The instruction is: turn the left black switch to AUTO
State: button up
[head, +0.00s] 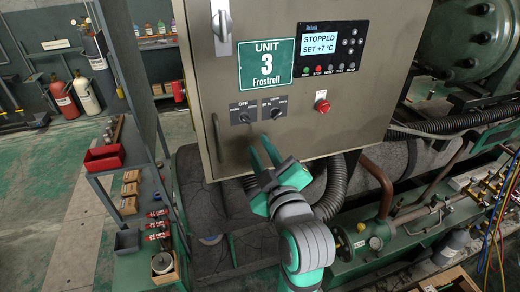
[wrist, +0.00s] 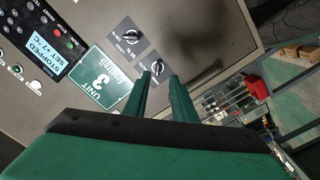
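My gripper (head: 262,148) is open and empty, below the two switches in the head view. In the wrist view its two green fingers (wrist: 160,80) are apart, with the left switch in line with the gap; contact is not visible.
The cabinet door also carries a red button (head: 322,105), a green UNIT 3 sign (head: 267,64) and a display panel (head: 331,48) reading STOPPED. A shelf with a red bin (head: 104,158) stands left. Pipes and hoses run below and right of the cabinet.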

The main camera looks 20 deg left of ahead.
aim_at(247, 122)
jog(key=shift+n, duration=0.3)
jog(key=shift+a+r+x, duration=0.1)
jog(key=shift+r+x, duration=0.1)
jog(key=shift+x, duration=1.35)
jog(key=shift+a+r+x, duration=0.1)
jog(key=shift+r+x, duration=0.1)
jog(key=shift+x, duration=1.4)
jog(key=shift+a+r+x, duration=0.1)
jog(key=shift+r+x, duration=0.15)
jog(key=shift+x, duration=1.3)
jog(key=shift+s, duration=0.25)
grip_shut()
jog(key=shift+d+m, duration=0.15)
jog(key=shift+m, duration=2.15)
